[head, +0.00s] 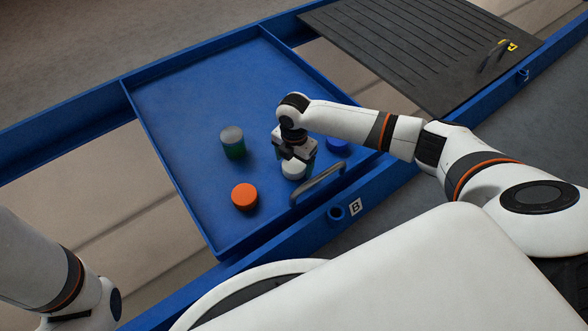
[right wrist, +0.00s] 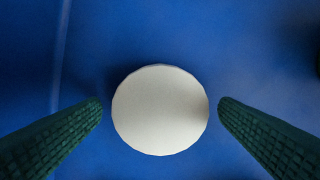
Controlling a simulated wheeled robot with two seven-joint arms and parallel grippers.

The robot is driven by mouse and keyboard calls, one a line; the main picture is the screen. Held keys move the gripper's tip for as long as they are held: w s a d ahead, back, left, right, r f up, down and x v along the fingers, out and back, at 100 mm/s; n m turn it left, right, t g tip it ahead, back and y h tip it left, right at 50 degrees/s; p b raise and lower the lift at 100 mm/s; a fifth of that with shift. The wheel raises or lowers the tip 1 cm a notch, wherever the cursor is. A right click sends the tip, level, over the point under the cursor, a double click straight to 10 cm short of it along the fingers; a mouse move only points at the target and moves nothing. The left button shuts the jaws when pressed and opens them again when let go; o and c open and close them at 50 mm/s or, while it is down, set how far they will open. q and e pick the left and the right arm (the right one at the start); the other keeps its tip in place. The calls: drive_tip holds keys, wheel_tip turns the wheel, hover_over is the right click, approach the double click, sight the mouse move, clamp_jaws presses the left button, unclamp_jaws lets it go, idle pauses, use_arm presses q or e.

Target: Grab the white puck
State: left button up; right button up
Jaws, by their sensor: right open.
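The white puck (head: 293,171) sits on the blue tray (head: 190,95), partly hidden under my right gripper (head: 298,157) in the head view. In the right wrist view the white puck (right wrist: 160,110) lies between the two green fingers of my right gripper (right wrist: 160,106), with a gap on each side. The gripper is open and points down at the puck. My left arm shows at the lower left of the head view, but its gripper is out of the picture.
An orange puck (head: 244,196), a grey-topped green puck (head: 232,141) and a blue puck (head: 338,146) stand around the white one. A grey handle (head: 318,184) is at the tray's near edge. A dark ribbed panel (head: 420,45) lies at the upper right.

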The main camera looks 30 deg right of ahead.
drive_tip(key=shift+c, duration=0.5)
drive_tip(key=c, duration=1)
drive_tip(key=shift+r, duration=0.1)
drive_tip(key=shift+c, duration=0.2)
drive_tip(key=shift+r, duration=0.1)
